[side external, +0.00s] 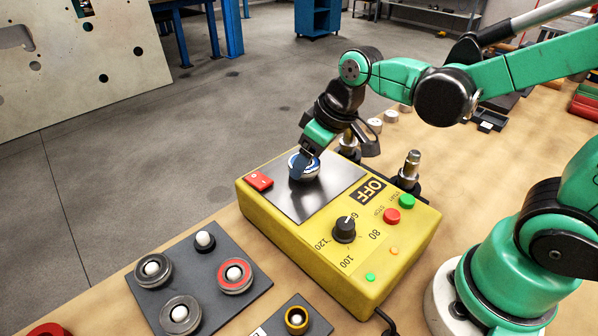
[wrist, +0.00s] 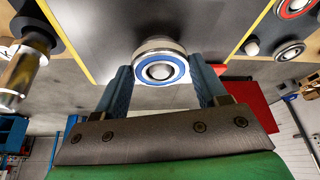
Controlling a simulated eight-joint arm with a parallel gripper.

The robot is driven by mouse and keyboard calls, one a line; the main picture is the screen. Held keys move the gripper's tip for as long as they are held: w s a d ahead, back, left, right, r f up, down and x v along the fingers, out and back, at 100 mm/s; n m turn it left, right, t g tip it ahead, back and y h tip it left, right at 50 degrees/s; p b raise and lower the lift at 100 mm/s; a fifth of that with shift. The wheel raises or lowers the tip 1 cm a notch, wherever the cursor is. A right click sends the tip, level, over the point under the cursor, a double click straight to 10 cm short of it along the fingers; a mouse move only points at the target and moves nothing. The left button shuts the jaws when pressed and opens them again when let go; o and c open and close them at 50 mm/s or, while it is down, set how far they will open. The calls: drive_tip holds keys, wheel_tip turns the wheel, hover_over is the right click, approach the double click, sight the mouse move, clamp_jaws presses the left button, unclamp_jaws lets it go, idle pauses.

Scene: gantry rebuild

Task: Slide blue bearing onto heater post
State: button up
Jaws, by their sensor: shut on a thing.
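The blue bearing (side external: 311,171), a silver ring with a blue face, is at the far end of the yellow heater's metal plate (side external: 320,203). My gripper (side external: 303,163) is shut on it from above. In the wrist view the bearing (wrist: 160,82) sits between my two blue fingers. A pale rounded tip, which looks like the heater post (wrist: 160,71), shows in the bearing's centre, so the bearing appears to be around it. The post's lower part is hidden. I cannot tell whether the bearing touches the plate.
The heater (side external: 265,225) has a red switch (side external: 259,181), a black knob (side external: 344,230) and buttons. A dark board (side external: 205,275) holds several bearings on posts, one of them red (side external: 235,275). Metal posts (side external: 411,165) stand behind the heater.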

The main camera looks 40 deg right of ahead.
drive_tip(key=o, duration=1.4)
drive_tip(key=shift+v, duration=2.8)
drive_tip(key=shift+s, duration=0.1)
drive_tip(key=shift+s+d+f+m+t+h, duration=0.4)
drive_tip(key=shift+s+d+f+m+t, duration=0.2)
drive_tip(key=shift+s+d+m+t, duration=0.4)
drive_tip(key=shift+s+d+f+m+t, duration=0.1)
drive_tip(key=shift+f+m+t, duration=0.15)
drive_tip(key=shift+m+t, duration=0.25)
